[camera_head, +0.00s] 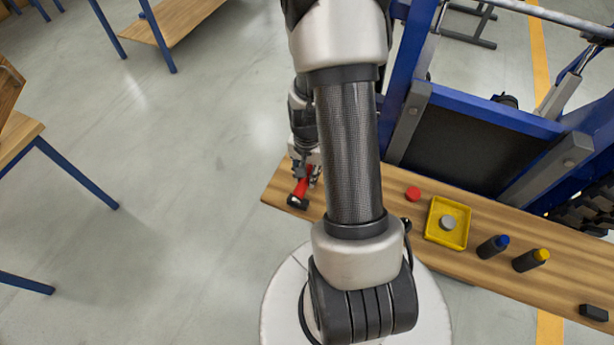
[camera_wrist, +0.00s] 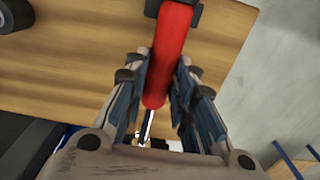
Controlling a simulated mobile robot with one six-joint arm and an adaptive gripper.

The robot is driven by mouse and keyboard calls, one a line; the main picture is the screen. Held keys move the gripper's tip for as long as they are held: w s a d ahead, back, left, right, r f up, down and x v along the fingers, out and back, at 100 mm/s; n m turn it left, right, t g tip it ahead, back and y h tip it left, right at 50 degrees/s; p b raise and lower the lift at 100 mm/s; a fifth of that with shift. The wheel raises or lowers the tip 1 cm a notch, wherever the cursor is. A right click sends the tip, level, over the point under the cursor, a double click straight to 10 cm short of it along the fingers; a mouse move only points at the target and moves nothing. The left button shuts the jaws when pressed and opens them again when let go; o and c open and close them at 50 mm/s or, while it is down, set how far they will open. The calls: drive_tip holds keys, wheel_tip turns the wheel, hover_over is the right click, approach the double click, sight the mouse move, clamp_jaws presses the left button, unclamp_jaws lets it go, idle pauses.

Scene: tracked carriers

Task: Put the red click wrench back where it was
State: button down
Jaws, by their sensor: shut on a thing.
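The red click wrench (camera_head: 300,188) is at the left end of the wooden bench top, in the grip of my gripper (camera_head: 310,176). In the head view its red handle and a dark end show, and my arm stands close beside it. In the wrist view the red handle (camera_wrist: 174,55) runs from the top down between the two fingers of my gripper (camera_wrist: 162,95). The fingers are shut on it. A shiny shaft shows below the handle. I cannot tell whether the wrench touches the bench top.
The wooden bench (camera_head: 470,262) carries a red round thing (camera_head: 413,193), a yellow tray (camera_head: 432,234) with a grey round thing (camera_head: 448,222), a blue-capped bottle (camera_head: 492,247), a yellow-capped bottle (camera_head: 530,260) and a black block (camera_head: 593,312). A blue frame (camera_head: 500,113) stands behind it.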

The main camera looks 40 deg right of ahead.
drive_tip(key=shift+f, duration=0.65)
drive_tip(key=shift+s, duration=0.1)
drive_tip(key=c, duration=1.3)
unclamp_jaws()
drive_tip(key=shift+c, duration=0.2)
drive_tip(key=shift+r, duration=0.2)
drive_tip(key=w+a+r+n+t+p, duration=0.1)
drive_tip(key=a+r+p, duration=0.1)
drive_tip(key=r, duration=0.7)
drive_tip(key=w+a+r+n+p, duration=0.1)
drive_tip(key=a+r+n+p, duration=0.1)
drive_tip(key=r, duration=0.8)
drive_tip(key=s+a+r+n+t, duration=0.1)
drive_tip(key=s+a+r+n, duration=0.4)
drive_tip(key=a+r, duration=0.3)
drive_tip(key=s+a+r+n+t, duration=0.2)
drive_tip(key=s+a+r+n, duration=0.3)
drive_tip(key=a+r, duration=0.3)
drive_tip(key=shift+s+a+r+n+t, duration=0.15)
drive_tip(key=shift+s+r+n+t, duration=0.15)
drive_tip(key=shift+s, duration=0.3)
